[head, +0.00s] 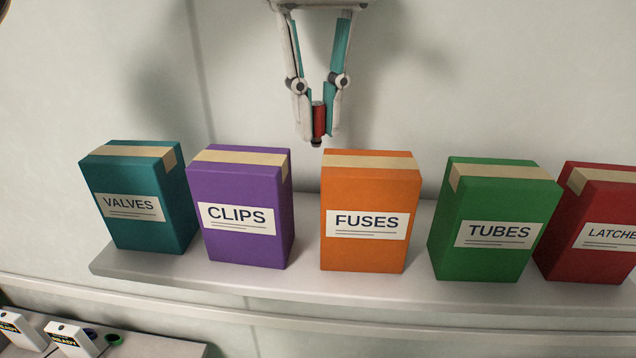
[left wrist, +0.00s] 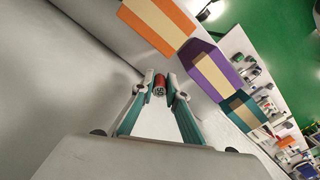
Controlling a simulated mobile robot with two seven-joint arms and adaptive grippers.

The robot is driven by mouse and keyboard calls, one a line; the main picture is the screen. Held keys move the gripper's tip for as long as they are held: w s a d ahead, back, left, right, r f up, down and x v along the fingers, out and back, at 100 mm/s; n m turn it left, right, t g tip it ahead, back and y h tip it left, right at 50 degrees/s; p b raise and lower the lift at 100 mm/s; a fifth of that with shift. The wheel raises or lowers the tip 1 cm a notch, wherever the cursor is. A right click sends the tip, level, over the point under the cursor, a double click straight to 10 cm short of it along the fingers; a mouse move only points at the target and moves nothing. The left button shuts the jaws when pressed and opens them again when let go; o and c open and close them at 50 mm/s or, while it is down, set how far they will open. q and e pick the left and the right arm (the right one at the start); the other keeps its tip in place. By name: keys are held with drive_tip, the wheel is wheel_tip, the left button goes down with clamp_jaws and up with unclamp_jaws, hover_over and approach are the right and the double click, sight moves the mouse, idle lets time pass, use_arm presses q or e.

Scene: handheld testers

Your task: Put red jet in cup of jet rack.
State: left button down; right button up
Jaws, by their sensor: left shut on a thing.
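My left gripper (head: 318,127) hangs down from the top of the head view, in front of the wall and above the shelf boxes. It is shut on the red jet (head: 319,116), a small red cylinder with a dark lower end, held upright between the fingertips. In the left wrist view the gripper (left wrist: 161,90) also holds the red jet (left wrist: 160,80), with its dark end showing. I cannot make out the jet rack or its cup in either view. My right gripper is not in view.
A shelf (head: 270,280) carries boxes labelled VALVES (head: 140,225), CLIPS (head: 240,245), FUSES (head: 368,255), TUBES (head: 480,260) and LATCHES (head: 590,195). Below left, white testers (head: 72,340) stand on a bench. The wrist view shows a cluttered bench (left wrist: 238,42) beyond the boxes.

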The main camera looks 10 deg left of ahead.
use_arm(q)
wheel_tip(320, 180, down, 10)
drive_tip(key=shift+f, duration=0.15)
drive_tip(key=shift+w+f, duration=0.2)
drive_tip(key=shift+s+f, duration=0.1)
drive_tip(key=shift+f, duration=0.05)
drive_tip(key=c, duration=2)
unclamp_jaws()
